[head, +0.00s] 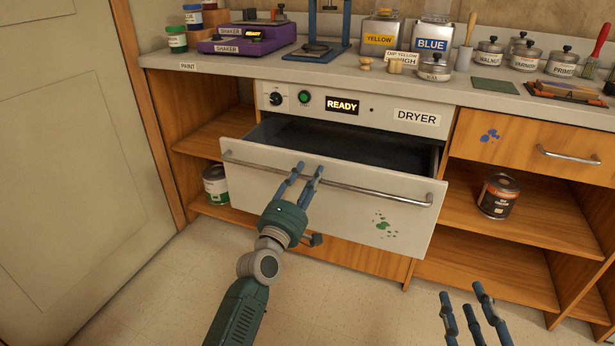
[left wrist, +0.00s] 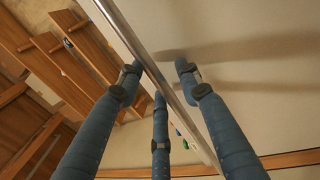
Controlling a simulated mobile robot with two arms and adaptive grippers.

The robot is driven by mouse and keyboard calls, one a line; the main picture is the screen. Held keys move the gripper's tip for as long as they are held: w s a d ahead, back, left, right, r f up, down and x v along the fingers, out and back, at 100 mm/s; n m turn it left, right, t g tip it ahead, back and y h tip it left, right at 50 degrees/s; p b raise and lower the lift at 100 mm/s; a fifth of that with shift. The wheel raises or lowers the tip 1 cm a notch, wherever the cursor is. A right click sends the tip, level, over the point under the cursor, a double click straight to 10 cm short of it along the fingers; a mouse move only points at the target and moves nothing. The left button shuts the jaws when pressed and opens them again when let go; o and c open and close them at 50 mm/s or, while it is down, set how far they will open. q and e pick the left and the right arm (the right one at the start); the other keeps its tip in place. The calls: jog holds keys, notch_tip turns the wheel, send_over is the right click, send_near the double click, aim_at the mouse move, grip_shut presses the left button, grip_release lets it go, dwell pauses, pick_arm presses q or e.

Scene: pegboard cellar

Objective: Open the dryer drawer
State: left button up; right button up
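The dryer drawer (head: 270,187) is pulled out from under the counter, with its dark inside (head: 345,145) showing. Its front is cream with green paint spots and a long metal bar handle (head: 385,193). My left gripper (head: 305,172) is at the handle, left of its middle. In the left wrist view the bar (left wrist: 137,42) runs between my spread fingers (left wrist: 157,80), which do not look closed on it; contact is unclear. My right gripper (head: 462,300) is open and empty at the lower right, away from the drawer.
The dryer panel (head: 370,108) reads READY and has a knob and green button. Open shelves with paint cans (head: 215,184) (head: 497,196) flank the drawer. A wooden drawer (head: 520,145) is at right. The counter (head: 210,64) holds jars and tools. The floor in front is clear.

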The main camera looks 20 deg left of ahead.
pick_arm(q)
jog(key=s+f, duration=0.2)
jog(key=s, duration=0.9)
jog(key=shift+s+a+f, duration=0.15)
jog(key=shift+s+a, duration=0.05)
jog(key=shift+s, duration=0.2)
